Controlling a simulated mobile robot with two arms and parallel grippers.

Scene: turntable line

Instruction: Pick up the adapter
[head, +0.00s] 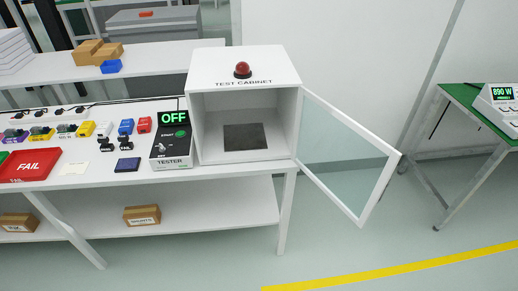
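Neither of my grippers is in the head view. No item in view is readably labelled as the adapter, so I cannot tell which one it is. Small candidates stand on the white bench (90,179) left of the tester: a blue block (126,126), a red block (144,124), a yellow block (85,129) and a pale block (103,129). Two small black pieces, one left (106,145) and one right (125,144), sit in front of them. A flat dark navy box (127,164) lies nearer the front edge.
A tester (160,162) reading OFF stands beside the test cabinet (290,140). The cabinet is empty but for a dark mat (245,137); its glass door (345,150) stands open to the right. A red FAIL tray (22,178) is at left. The floor in front is clear.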

